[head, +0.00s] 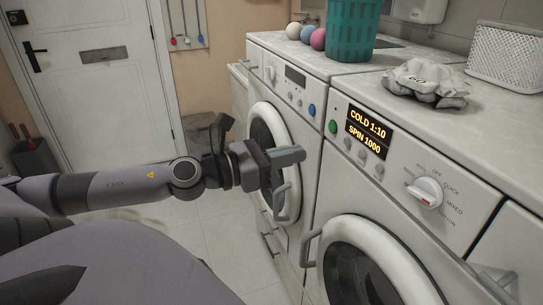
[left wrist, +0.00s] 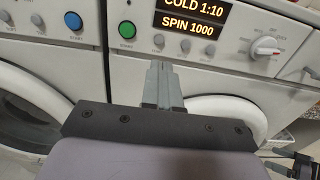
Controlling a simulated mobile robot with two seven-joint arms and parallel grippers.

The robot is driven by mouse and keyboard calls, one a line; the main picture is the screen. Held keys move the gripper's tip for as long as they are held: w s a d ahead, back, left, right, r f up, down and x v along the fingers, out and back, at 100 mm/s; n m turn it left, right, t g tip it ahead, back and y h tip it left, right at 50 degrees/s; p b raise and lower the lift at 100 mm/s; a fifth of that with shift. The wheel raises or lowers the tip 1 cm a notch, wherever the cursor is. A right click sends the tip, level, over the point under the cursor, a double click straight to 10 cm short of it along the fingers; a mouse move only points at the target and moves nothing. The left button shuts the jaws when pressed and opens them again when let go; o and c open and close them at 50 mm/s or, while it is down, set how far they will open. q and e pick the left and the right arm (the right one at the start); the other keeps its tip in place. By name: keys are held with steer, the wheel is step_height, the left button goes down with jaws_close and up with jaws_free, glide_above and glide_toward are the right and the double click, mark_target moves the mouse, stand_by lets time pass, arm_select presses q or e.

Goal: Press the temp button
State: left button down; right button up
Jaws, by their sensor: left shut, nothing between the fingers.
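The front-loading washer (head: 455,215) has a lit display (head: 369,132) reading COLD 1:10 and SPIN 1000, which also shows in the left wrist view (left wrist: 192,17). A short row of small grey buttons (head: 362,157) sits just below the display. The row also shows in the left wrist view (left wrist: 185,46). My left gripper (head: 297,155) is shut and empty, in front of the machines and left of the button row in the head view. In the left wrist view its fingertips (left wrist: 159,67) lie below the buttons.
A green start button (head: 333,127) and a programme dial (head: 426,192) flank the display. A second machine with a blue button (head: 311,110) stands left. On top are a teal basket (head: 351,30), several balls, a crumpled grey cloth (head: 425,82) and a white basket (head: 510,56).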

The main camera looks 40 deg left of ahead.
arm_select(q)
steer(key=shift+v, duration=1.9)
arm_select(e)
steer(key=shift+r, duration=0.4)
